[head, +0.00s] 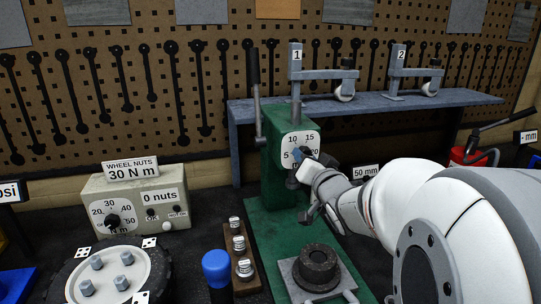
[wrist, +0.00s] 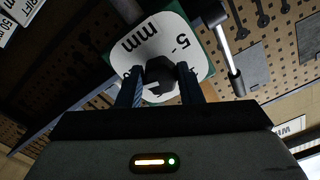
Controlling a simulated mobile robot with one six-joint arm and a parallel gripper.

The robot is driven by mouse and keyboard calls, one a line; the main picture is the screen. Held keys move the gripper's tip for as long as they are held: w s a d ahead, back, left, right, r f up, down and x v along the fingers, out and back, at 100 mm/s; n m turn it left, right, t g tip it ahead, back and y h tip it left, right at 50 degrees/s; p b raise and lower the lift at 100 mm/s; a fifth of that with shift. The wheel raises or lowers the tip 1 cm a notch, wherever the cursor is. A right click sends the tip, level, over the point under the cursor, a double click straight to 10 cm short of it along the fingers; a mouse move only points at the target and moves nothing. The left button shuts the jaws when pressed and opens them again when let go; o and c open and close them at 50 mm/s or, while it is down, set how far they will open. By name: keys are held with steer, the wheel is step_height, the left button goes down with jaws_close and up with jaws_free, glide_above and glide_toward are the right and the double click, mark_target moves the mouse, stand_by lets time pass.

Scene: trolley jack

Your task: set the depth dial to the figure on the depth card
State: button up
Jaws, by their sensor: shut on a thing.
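The depth dial is a white plate (head: 298,139) marked 5, 10, 15 and 20 on the front of the green press (head: 278,165). Its dark knob (wrist: 160,74) sits between my two fingers in the wrist view, where the plate's 5 and "mm" show upside down. My gripper (head: 306,156) is shut on the knob, coming from the right. My fingers cover part of the plate, and I cannot tell which figure the knob points to. A small card (head: 366,172) reading "50 mm" stands behind my arm, partly hidden; I cannot tell whether it is the depth card.
A wheel-nut box (head: 138,205) stands at the left. A grey shelf (head: 430,104) holds two numbered stands behind. A red jack (head: 470,155) is at the right.

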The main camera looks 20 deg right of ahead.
steer(key=shift+f, duration=0.15)
steer(key=o, duration=1)
steer(key=s, duration=0.8)
steer(key=shift+w, duration=0.1)
